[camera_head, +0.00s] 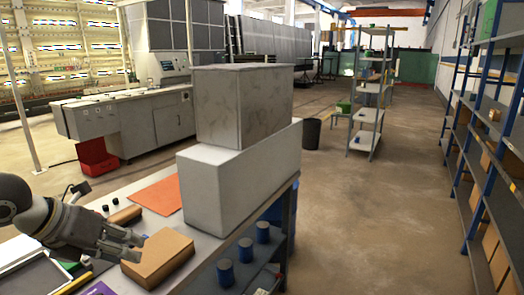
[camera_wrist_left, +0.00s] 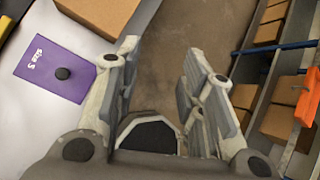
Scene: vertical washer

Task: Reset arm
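My left gripper (camera_head: 122,241) comes in from the left in the head view, above the near end of the worktable and beside a brown cardboard box (camera_head: 158,258). In the left wrist view the two fingers of the left gripper (camera_wrist_left: 160,72) stand apart with only floor visible between them, so it is open and empty. My right gripper is in neither view.
A large light-grey box (camera_head: 240,175) with a darker grey box (camera_head: 243,105) on top stands on the table. An orange sheet (camera_head: 158,195) lies behind. Blue cylinders (camera_head: 246,250) stand on a lower shelf. Blue-framed shelving (camera_head: 487,130) lines the right; the floor between is clear.

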